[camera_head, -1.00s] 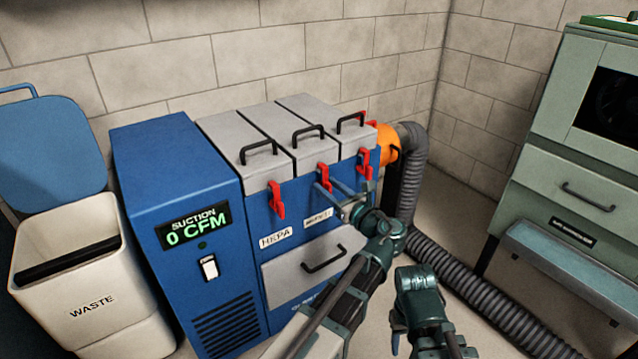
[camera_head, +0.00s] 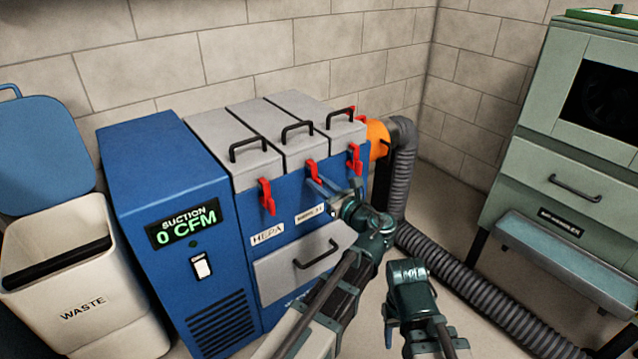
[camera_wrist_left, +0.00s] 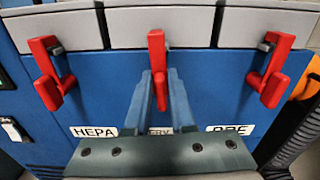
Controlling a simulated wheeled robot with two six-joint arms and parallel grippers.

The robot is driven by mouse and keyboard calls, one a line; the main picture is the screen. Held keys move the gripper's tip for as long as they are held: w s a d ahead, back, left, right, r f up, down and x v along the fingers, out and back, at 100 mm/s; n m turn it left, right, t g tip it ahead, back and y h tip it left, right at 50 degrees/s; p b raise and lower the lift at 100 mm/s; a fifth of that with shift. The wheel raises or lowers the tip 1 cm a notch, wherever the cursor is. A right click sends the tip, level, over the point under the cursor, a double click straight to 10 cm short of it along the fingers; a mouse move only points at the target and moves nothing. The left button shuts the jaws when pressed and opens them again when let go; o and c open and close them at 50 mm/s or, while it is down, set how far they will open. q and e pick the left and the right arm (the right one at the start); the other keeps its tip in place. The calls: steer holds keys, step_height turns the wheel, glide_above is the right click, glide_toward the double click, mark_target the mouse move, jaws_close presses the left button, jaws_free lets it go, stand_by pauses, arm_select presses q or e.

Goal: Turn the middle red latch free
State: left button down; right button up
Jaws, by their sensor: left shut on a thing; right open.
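The middle red latch (camera_head: 311,168) hangs on the front of the blue suction unit, below the middle grey lid (camera_head: 268,128). In the left wrist view the middle latch (camera_wrist_left: 156,50) hangs straight down. My left gripper (camera_head: 322,185) is shut on its lower handle, with one finger on each side; the fingers (camera_wrist_left: 160,88) also show in the left wrist view. The left red latch (camera_head: 266,197) and right red latch (camera_head: 354,158) hang at either side, apart from the gripper. My right gripper (camera_head: 405,268) is open and empty, low in front of the unit.
A waste bin (camera_head: 75,262) stands left of the unit. A grey hose (camera_head: 440,262) runs from the orange fitting (camera_head: 377,139) along the floor at the right. A green cabinet (camera_head: 560,185) stands further right. A grey drawer (camera_head: 290,270) lies below the latches.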

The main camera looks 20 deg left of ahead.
arm_select(q)
steer(key=n, duration=0.4)
steer(key=shift+s+a+f, duration=0.1)
steer(key=shift+s+a, duration=0.1)
steer(key=shift+s, duration=0.05)
steer(key=n, duration=0.4)
steer(key=shift+s+a+f+n+b, duration=0.2)
steer(key=shift+n+b, duration=0.1)
steer(key=shift+n, duration=0.1)
steer(key=n, duration=0.4)
steer(key=shift+s+f, duration=0.1)
steer(key=shift+f, duration=0.15)
steer(key=shift+f+n+b, duration=0.15)
steer(key=shift+n+b, duration=0.1)
steer(key=shift+n, duration=0.8)
steer(key=shift+f+n+b, duration=0.1)
steer(key=shift+n+b, duration=0.1)
steer(key=shift+n, duration=0.85)
steer(key=c, duration=0.9)
jaws_free()
steer(key=shift+s, duration=0.15)
